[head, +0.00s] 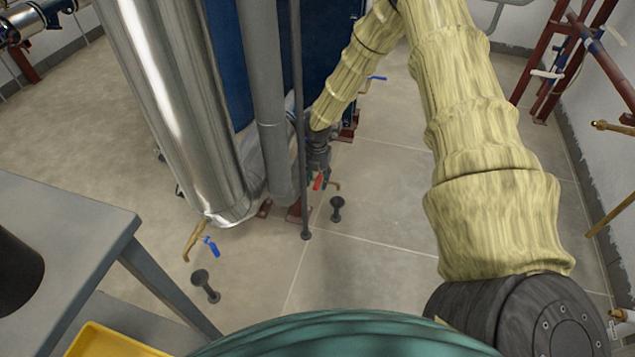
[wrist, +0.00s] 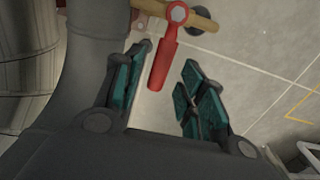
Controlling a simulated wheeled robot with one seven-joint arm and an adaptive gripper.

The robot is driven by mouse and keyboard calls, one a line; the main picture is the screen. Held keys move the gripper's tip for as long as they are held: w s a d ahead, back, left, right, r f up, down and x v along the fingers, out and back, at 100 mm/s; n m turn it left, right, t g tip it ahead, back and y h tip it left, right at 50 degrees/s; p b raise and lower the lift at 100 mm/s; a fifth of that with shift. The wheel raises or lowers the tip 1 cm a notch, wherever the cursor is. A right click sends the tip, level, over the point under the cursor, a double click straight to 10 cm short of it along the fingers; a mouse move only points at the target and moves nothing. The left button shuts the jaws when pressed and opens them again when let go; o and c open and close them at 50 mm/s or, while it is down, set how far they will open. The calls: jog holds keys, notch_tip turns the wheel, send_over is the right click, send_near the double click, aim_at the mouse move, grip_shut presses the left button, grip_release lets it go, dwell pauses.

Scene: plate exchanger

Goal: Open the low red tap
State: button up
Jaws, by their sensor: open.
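The low red tap (head: 318,181) shows in the head view near the floor, beside a brass spout (head: 334,186) and beneath the end of my arm. In the wrist view its red lever (wrist: 165,58) hangs from a round red hub on a brass pipe (wrist: 205,20). My gripper (wrist: 165,75) is open, with one teal-padded finger to the left of the lever and the other to the right. The lever's lower end lies between the fingers in the picture. I see gaps on both sides, and cannot tell the depth. In the head view the fingers are mostly hidden.
A grey vertical pipe (head: 267,110) and a thin dark post (head: 298,130) stand just left of the tap. A blue-handled tap (head: 210,246) is further left. A grey table (head: 65,215) is at left. A floor drain funnel (head: 337,208) stands below. Open floor lies right.

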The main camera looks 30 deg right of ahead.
jog(key=shift+f, duration=0.45)
grip_shut()
